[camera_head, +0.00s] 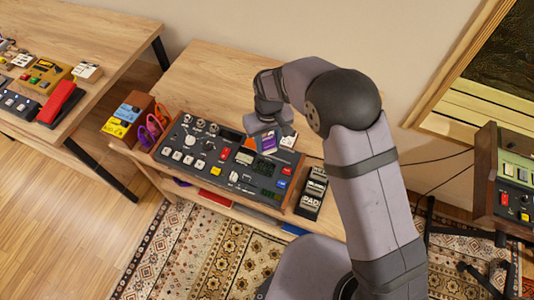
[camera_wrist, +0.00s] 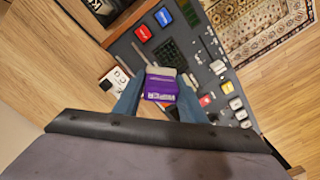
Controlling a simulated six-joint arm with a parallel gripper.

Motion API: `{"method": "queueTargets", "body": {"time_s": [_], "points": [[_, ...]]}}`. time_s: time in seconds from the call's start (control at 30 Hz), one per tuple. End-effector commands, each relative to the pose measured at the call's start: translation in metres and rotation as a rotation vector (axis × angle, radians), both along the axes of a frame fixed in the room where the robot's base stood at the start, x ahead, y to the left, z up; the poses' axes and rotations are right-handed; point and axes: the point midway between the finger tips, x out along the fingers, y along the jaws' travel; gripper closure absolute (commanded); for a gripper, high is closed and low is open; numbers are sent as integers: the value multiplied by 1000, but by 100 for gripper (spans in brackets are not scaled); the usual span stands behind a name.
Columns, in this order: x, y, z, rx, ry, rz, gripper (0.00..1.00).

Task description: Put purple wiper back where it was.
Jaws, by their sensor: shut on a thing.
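The purple wiper (camera_wrist: 160,89), a small purple block with a pale grey end and white lettering, sits between the two fingers of my gripper (camera_wrist: 160,94). My gripper is shut on it. In the head view the purple wiper (camera_head: 269,144) shows under my gripper (camera_head: 264,133), over the back edge of the dark control panel (camera_head: 205,172). I cannot tell whether the wiper touches the panel or hangs just above it.
The panel carries several knobs and coloured buttons. The wooden table (camera_head: 210,85) behind is mostly clear.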

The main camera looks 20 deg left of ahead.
Motion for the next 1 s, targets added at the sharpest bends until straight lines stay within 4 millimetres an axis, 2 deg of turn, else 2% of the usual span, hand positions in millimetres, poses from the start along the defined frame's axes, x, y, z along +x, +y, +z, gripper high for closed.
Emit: {"method": "queueTargets", "body": {"time_s": [0.27, 0.47, 0.57, 0.73, 0.9, 1.0], "points": [[4, -4, -4, 1, 1, -12, 87], [29, -31, -24, 2, 3, -89, 87], [51, -56, -38, 3, 6, -160, 87], [98, -115, -63, 5, 8, -315, 87], [146, -177, -74, 8, 10, -468, 87], [165, -205, -73, 9, 10, -534, 87]]}}
